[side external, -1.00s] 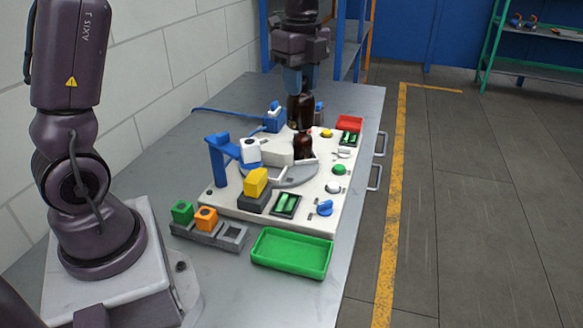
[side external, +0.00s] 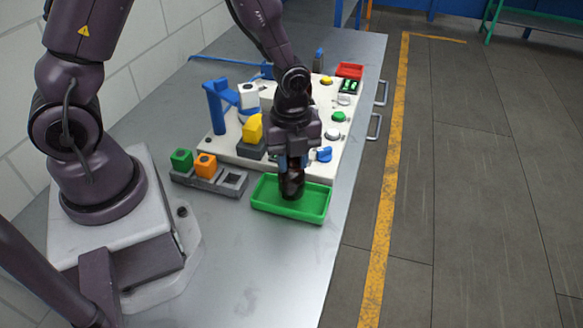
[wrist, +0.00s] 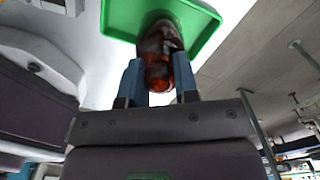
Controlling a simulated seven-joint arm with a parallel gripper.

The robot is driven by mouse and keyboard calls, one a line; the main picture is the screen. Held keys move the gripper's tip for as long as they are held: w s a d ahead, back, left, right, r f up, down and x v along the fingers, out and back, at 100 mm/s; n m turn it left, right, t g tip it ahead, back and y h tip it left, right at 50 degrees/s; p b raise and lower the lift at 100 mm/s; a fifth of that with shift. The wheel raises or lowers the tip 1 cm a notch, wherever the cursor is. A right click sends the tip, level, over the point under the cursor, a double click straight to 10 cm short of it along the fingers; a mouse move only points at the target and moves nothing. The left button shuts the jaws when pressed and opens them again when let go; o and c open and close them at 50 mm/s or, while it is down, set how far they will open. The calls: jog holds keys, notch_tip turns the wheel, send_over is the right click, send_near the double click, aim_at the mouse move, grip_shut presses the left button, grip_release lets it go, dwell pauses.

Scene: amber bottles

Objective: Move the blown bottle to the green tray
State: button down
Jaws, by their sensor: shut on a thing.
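The dark amber bottle (side external: 292,184) is between the blue fingers of my gripper (side external: 292,160), which is shut on it. The bottle is upright, over the inside of the green tray (side external: 262,205). I cannot tell whether its base touches the tray floor. In the wrist view the bottle (wrist: 160,50) shows between both fingers of my gripper (wrist: 158,80), with the green tray (wrist: 207,30) beyond it. The bottle's top is hidden by my gripper in the side view.
A grey holder (side external: 233,183) with a green block (side external: 181,160) and an orange block (side external: 205,166) stands left of the tray. The white board (side external: 215,150) with a yellow block (side external: 252,129) and buttons lies behind. The table front is clear.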

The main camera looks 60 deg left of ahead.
jog(key=shift+f, duration=1.1)
jog(key=shift+f, duration=0.1)
jog(key=c, duration=0.9)
grip_release()
jog(key=shift+o, duration=0.2)
